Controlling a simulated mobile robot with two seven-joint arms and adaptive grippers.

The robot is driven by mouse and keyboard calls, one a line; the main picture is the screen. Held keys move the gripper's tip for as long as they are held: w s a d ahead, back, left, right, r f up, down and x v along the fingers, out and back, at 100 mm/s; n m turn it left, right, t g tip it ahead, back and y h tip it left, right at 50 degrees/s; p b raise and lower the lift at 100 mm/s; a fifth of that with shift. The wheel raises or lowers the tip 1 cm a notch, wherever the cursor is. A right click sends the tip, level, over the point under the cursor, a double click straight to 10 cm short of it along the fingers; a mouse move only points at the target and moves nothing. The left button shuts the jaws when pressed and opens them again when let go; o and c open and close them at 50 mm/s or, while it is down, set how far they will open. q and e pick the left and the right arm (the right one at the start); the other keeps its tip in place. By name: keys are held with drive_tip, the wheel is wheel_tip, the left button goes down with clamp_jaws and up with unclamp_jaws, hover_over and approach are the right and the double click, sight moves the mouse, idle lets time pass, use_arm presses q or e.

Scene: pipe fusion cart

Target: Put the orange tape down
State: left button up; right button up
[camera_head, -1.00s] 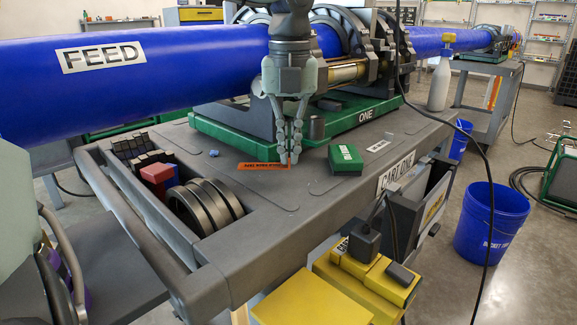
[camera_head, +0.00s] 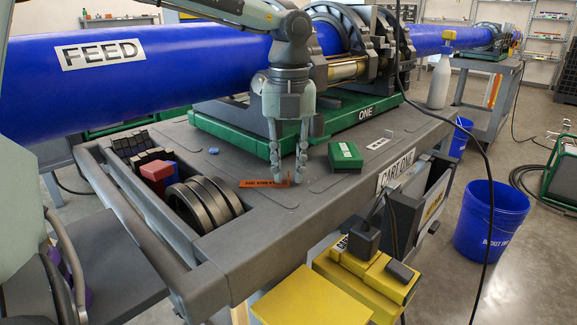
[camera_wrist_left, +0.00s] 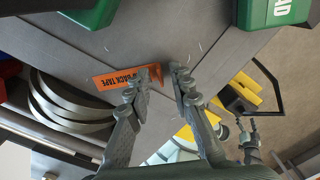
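The orange tape (camera_head: 258,182) is a flat strip with dark lettering on the grey top of the cart (camera_head: 300,215), near its front edge. In the left wrist view the tape (camera_wrist_left: 110,80) shows left of my fingers. My left gripper (camera_head: 288,178) points down at the tape's right end with its fingertips spread apart. In the left wrist view my left gripper (camera_wrist_left: 167,70) has a gap between its fingertips, and one finger overlaps the tape's right end. I cannot tell whether that finger touches it.
A green box (camera_head: 345,156) lies right of my left gripper. The green-based clamp machine with the blue pipe (camera_head: 170,70) stands behind. A recess with black rings (camera_head: 205,200) and a red block (camera_head: 157,172) is at left. Yellow equipment (camera_head: 365,270) is below the front edge.

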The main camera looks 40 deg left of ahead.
drive_tip(key=shift+s+f, duration=0.15)
drive_tip(key=shift+s, duration=0.05)
use_arm(q)
drive_tip(key=shift+r, duration=0.1)
wheel_tip(320, 180, up, 12)
drive_tip(key=shift+p, duration=0.3)
use_arm(e)
drive_tip(key=shift+x, duration=0.9)
drive_tip(key=shift+w, duration=0.1)
